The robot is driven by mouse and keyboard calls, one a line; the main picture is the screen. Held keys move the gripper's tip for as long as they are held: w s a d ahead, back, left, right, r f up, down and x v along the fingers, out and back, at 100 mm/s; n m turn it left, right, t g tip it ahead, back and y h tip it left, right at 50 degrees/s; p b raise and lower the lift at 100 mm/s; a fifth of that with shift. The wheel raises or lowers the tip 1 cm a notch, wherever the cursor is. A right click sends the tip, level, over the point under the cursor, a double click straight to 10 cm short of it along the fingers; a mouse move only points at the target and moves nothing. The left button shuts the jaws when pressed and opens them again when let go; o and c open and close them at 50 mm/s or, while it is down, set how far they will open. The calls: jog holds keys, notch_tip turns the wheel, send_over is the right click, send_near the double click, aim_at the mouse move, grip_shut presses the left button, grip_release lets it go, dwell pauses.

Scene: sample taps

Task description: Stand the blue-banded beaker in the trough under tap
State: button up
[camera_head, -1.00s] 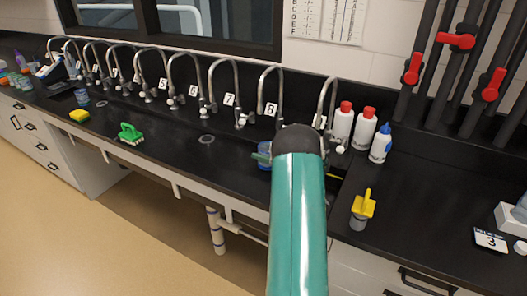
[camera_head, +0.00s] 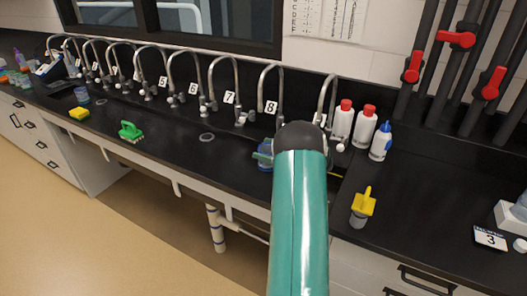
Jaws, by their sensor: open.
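A blue-banded vessel (camera_head: 265,164), seemingly the beaker, stands in the dark trough (camera_head: 235,158) in front of tap 8 (camera_head: 268,90). My arm's dark joint covers its right side. My gripper (camera_head: 263,154) is mostly hidden behind that joint. A small teal part of it shows at the vessel's upper left, and it is open. Whether the fingers touch the vessel cannot be seen. Another small clear and blue vessel (camera_head: 82,95) stands far left, near the low-numbered taps.
Numbered taps line the back of the counter. A green brush (camera_head: 130,131) and a yellow sponge (camera_head: 79,113) lie left. Two red-capped bottles (camera_head: 364,127), a blue-capped bottle (camera_head: 381,142) and a yellow-topped item (camera_head: 362,207) stand right. The trough's middle has clear room.

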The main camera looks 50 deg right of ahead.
jog(key=v, duration=1.1)
jog(key=shift+c, duration=0.4)
dwell(0.3)
